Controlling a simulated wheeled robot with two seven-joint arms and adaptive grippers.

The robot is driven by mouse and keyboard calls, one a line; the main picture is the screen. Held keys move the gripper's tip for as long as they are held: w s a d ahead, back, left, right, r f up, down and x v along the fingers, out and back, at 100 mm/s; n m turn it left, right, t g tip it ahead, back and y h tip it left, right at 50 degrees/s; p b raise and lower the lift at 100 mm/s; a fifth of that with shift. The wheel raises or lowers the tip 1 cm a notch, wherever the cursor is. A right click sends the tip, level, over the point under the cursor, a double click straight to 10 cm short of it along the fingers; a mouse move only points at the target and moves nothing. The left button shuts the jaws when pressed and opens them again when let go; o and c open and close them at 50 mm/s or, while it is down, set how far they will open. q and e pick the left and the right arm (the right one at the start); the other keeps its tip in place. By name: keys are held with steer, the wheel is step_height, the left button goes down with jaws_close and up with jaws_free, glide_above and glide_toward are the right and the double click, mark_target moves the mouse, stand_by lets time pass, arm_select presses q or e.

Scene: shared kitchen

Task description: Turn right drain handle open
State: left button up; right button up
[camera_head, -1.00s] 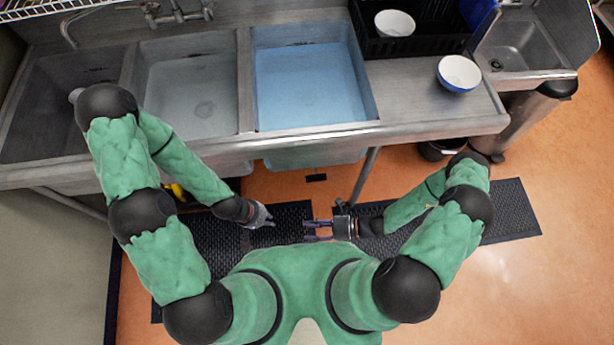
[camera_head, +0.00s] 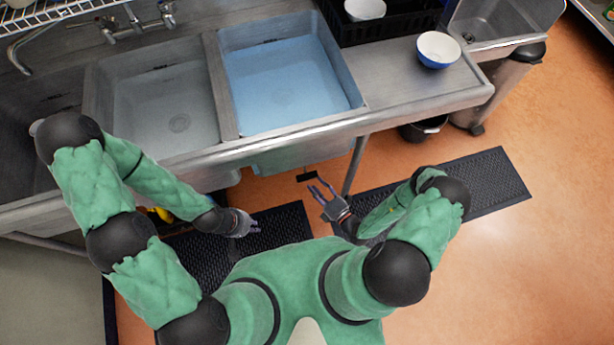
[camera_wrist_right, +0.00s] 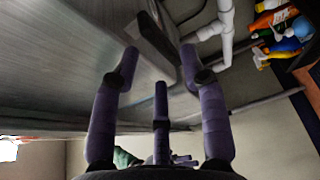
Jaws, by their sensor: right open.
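The right drain handle (camera_head: 307,177) is a small dark bar sticking out below the front of the water-filled right basin (camera_head: 290,84). In the right wrist view the handle (camera_wrist_right: 152,38) is a dark flat bar just beyond my fingertips, roughly between them. My right gripper (camera_head: 319,187) points at the handle from the front with its fingers apart; it also shows in the right wrist view (camera_wrist_right: 160,50). It does not appear closed on the handle. My left gripper (camera_head: 256,224) is under the counter's front, left of the handle, apart from it; its finger gap is too small to judge.
The counter's metal front edge (camera_head: 270,140) runs above the handle. White pipes (camera_wrist_right: 225,30) and several bottles (camera_wrist_right: 280,32) are under the sink. A counter leg (camera_head: 355,165) stands right of the handle. A bowl (camera_head: 438,50) is on the right counter.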

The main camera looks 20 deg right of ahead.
mark_target(310, 179)
steer(key=shift+b+x, duration=0.35)
steer(key=shift+x, duration=2.65)
jaws_close()
